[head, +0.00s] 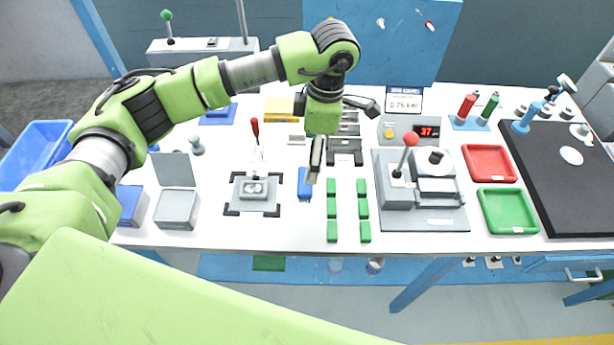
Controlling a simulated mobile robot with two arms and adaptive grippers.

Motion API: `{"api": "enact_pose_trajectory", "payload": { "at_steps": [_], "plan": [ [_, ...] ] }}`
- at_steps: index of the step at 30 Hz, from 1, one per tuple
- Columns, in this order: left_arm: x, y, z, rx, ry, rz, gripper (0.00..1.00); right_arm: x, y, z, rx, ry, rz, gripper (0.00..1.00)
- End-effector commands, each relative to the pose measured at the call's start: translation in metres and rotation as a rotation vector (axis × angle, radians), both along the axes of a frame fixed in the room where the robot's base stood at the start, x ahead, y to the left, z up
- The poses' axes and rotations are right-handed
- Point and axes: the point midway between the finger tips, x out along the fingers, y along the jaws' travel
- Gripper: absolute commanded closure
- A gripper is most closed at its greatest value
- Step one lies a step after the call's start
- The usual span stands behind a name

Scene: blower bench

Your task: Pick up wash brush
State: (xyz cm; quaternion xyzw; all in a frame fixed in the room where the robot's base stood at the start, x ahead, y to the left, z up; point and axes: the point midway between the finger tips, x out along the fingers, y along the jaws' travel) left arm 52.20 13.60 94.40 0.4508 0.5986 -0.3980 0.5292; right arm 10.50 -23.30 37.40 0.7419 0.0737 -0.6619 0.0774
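My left arm reaches in from the left over the white bench. Its gripper (316,160) points down over the middle of the bench, seen nearly edge-on, so its opening cannot be made out. A small blue block-like thing (304,188) lies just below and left of the fingertips, partly hidden by them. It may be the wash brush, but no bristles can be made out. Whether the fingers touch it cannot be told. My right gripper is out of view.
Two columns of green blocks (332,209) lie just right of the gripper. A grey fixture with a red-knobbed lever (424,217) stands farther right, then red (489,148) and green (532,226) trays. A clamp with a red handle (255,128) stands to the left.

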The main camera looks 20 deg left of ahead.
Motion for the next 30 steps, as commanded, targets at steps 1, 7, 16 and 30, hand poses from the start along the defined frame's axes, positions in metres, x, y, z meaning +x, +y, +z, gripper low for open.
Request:
{"api": "enact_pose_trajectory", "payload": {
  "at_steps": [1, 7, 16, 30],
  "plan": [
    [-0.002, 0.002, -0.010, 0.002, 0.005, 0.003, 0.18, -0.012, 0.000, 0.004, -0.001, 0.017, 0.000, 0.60],
    [-0.002, 0.005, -0.044, -0.001, 0.003, 0.001, 0.18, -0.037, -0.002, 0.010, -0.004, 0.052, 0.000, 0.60],
    [-0.004, 0.009, -0.068, 0.000, 0.004, 0.000, 0.18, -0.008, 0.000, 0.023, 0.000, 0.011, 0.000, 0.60],
    [-0.004, 0.014, -0.108, -0.003, -0.001, -0.001, 0.18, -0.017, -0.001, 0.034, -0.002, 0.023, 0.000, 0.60]
  ]
}}
